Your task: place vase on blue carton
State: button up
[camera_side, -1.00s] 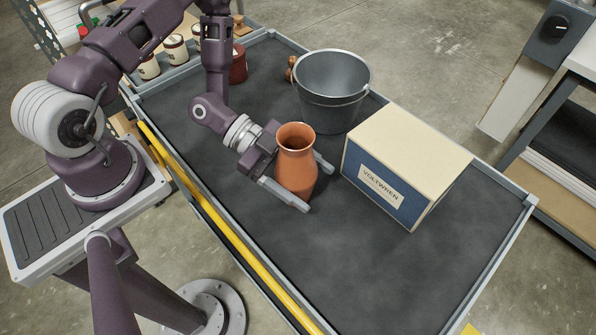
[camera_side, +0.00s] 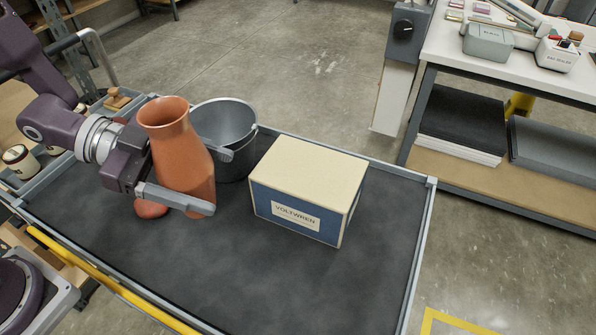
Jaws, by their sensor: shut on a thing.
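The terracotta vase (camera_side: 184,150) stands upright in my gripper (camera_side: 214,182), left of the carton and in front of the bucket. One finger crosses low in front of the vase; the other is mostly hidden behind it. The gripper is shut on the vase. The vase seems to be above the tray floor, but its height is unclear. The blue carton (camera_side: 270,204), with a cream top and a VOLTWREN label, sits on the dark tray to the right, apart from the vase. Its top is bare.
A grey metal bucket (camera_side: 238,163) stands behind the vase, close to the carton's left. A rounded terracotta-coloured thing (camera_side: 150,209) shows below the gripper; what it is cannot be told. The dark tray floor (camera_side: 230,265) is clear in front. Its raised rim (camera_side: 424,235) runs along the right.

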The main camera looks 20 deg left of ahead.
aim_at(186, 117)
notch_tip(186, 117, up, 12)
jog(key=shift+r, duration=0.1)
jog(key=w+d+n+t, duration=0.1)
jog(key=w+d, duration=0.5)
jog(key=w, duration=0.3)
jog(key=w+d+n+t, duration=0.1)
jog(key=w+d, duration=0.4)
jog(key=w, duration=0.4)
jog(key=shift+y, duration=0.5)
jog(key=f, duration=1)
jog(key=d+f, duration=0.1)
jog(key=f, duration=0.4)
jog(key=shift+w+f, duration=0.15)
jog(key=shift+w, duration=0.1)
jog(key=o, duration=1.7)
jog(key=shift+f, duration=0.2)
jog(key=shift+r, duration=0.1)
